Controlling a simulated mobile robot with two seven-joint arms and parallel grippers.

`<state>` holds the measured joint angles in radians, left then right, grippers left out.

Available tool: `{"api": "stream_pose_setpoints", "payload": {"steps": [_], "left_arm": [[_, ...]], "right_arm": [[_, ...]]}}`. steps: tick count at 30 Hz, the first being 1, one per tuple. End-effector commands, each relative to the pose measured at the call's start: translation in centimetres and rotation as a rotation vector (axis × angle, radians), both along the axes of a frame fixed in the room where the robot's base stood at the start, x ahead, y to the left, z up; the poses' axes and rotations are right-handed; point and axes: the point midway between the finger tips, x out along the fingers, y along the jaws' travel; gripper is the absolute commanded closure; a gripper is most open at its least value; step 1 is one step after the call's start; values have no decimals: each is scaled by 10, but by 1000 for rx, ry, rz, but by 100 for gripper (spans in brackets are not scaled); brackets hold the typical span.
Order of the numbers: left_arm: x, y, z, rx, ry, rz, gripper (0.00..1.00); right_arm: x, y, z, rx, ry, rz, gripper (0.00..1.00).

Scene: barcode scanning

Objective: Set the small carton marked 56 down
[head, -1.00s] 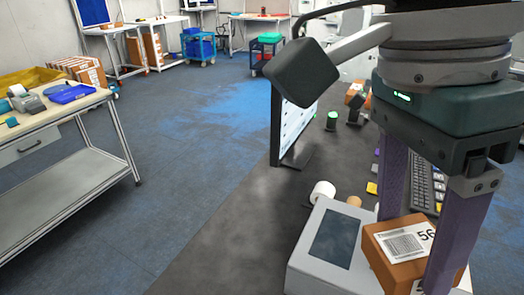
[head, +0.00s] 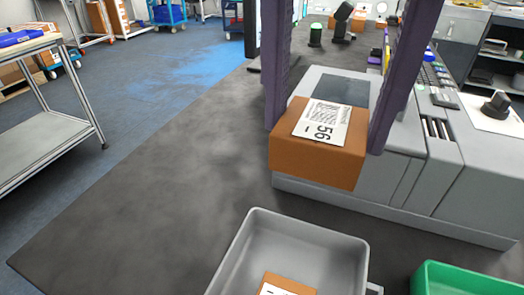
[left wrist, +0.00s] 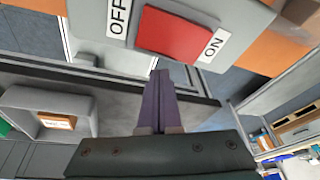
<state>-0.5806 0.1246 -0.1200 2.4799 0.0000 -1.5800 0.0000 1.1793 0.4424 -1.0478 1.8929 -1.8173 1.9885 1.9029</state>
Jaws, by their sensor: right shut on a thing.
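The small orange-brown carton marked 56 (head: 317,155) has a white label with a barcode on top. In the head view it is between the two purple fingers of my right gripper (head: 325,137), which is shut on it. It overlaps the near left corner of the grey scanning machine; its underside is hidden, so I cannot tell its height. My left gripper (left wrist: 160,74) shows in the left wrist view with its purple fingers together and nothing between them. It is just below a red switch (left wrist: 178,33) labelled OFF and ON.
A grey bin (head: 253,240) with another labelled carton (head: 285,284) inside stands in the near foreground. A green bin (head: 470,280) is at its right. The grey machine (head: 345,190) lies behind. Dark counter (head: 170,190) to the left is bare.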

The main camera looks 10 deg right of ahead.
Motion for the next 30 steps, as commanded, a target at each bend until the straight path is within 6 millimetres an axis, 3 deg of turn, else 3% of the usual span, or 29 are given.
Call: {"api": "stream_pose_setpoints", "payload": {"steps": [6,12,20,25,30], "left_arm": [[0,0,-1,1,-1,-1,100],[0,0,-3,1,-1,-1,100],[0,-1,-5,-2,-2,2,100],[1,-2,-8,-7,-2,5,100],[1,-3,-8,-10,-2,6,100]], "right_arm": [[-2,-1,-65,-3,8,1,93],[-1,-1,-116,-2,5,2,93],[-1,0,-144,0,2,4,93],[-1,0,-172,0,4,4,93],[0,0,-180,0,0,5,93]]}}
